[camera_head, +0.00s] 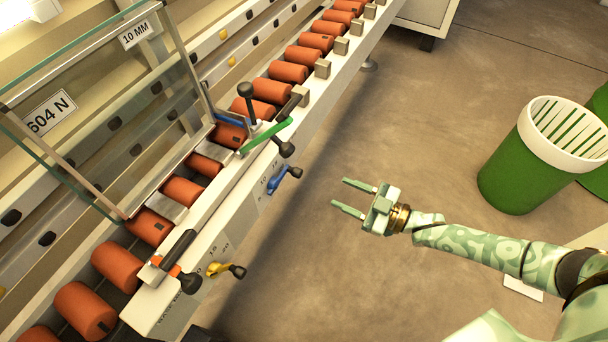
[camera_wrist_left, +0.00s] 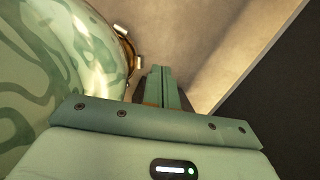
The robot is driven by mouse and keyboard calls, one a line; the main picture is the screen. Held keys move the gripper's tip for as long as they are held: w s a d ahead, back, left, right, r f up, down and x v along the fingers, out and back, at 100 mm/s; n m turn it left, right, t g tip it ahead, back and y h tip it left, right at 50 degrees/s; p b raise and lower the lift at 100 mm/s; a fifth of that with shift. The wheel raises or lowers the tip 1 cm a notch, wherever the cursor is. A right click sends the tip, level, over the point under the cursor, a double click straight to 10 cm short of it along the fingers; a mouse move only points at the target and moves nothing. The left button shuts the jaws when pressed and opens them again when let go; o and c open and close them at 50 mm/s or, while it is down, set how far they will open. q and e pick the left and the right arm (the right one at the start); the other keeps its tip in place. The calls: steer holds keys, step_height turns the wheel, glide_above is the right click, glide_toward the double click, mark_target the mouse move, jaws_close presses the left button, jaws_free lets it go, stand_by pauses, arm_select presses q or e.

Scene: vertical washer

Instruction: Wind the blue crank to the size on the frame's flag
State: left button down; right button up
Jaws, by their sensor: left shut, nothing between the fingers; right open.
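The blue crank (camera_head: 278,180) is on the front face of the pale conveyor rail, its black knob pointing right. Small scale marks, one reading 10, are beside it. The glass-paned frame (camera_head: 187,65) stands over the rollers and bears a white flag (camera_head: 136,34) reading 10 MM. My right gripper (camera_head: 340,193) is open and empty, right of the blue crank and apart from it, fingers pointing left at it. My left gripper (camera_wrist_left: 162,72) is shut and empty in the left wrist view; it is not seen in the head view.
A yellow crank (camera_head: 219,269) is lower on the same rail, with numbers near it. A green lever (camera_head: 266,135) and black-knobbed handles sit above the blue crank. A sheet on the glass reads 604 N (camera_head: 50,112). A green bin (camera_head: 515,175) stands right; floor between is clear.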

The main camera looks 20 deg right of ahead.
mark_target(302, 175)
steer(key=b+x, duration=0.3)
steer(key=x, duration=0.8)
steer(key=shift+w+a+f, duration=0.1)
steer(key=shift+w+a, duration=0.1)
arm_select(q)
steer(key=w+d+r+t, duration=0.1)
steer(key=w+r+t, duration=0.1)
steer(key=w+r, duration=0.5)
steer(key=shift+w, duration=1.25)
arm_select(e)
jaws_close()
